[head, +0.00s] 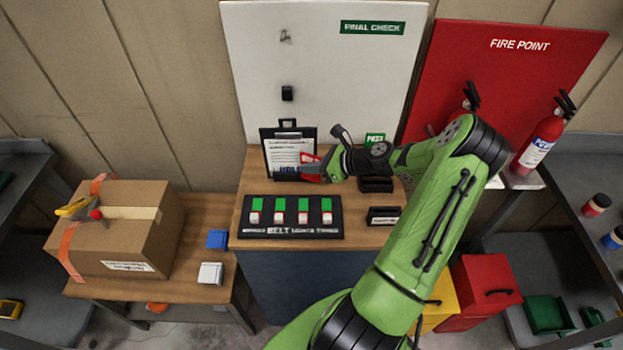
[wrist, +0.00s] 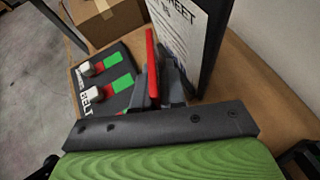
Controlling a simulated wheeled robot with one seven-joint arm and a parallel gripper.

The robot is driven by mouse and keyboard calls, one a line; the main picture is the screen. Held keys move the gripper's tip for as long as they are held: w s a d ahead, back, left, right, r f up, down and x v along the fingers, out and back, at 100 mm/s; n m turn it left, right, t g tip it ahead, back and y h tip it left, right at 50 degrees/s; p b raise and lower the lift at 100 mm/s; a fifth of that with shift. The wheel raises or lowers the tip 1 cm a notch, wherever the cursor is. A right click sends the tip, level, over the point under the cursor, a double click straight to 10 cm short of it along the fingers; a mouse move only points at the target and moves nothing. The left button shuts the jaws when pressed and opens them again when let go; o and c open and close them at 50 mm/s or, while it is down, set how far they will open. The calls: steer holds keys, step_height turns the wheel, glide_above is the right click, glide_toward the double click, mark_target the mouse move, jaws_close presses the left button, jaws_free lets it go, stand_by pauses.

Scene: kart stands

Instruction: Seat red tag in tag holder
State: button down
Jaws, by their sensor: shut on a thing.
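My gripper (head: 314,170) is shut on the red tag (head: 309,158), a flat piece with white lettering, beside the clipboard above the counter. In the wrist view the red tag (wrist: 152,62) stands edge-on and upright between the fingers (wrist: 166,88), close to the clipboard's sheet. Two low black holders stand on the counter right of my gripper: a rear one (head: 376,185) and a front one (head: 384,216) with a white label. The frames do not show clearly which is the tag holder. My arm passes close by them.
A black clipboard (head: 268,152) with a white sheet stands upright at the counter's back. A black belt panel (head: 330,232) with green and white switches lies in front. A green PASS tag (head: 375,139) is behind my wrist. A cardboard box (head: 160,235) stands at left.

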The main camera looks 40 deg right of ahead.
mark_target(311, 178)
step_height(311, 178, down, 5)
steer(key=shift+r, duration=0.1)
steer(key=c, duration=1.2)
jaws_free()
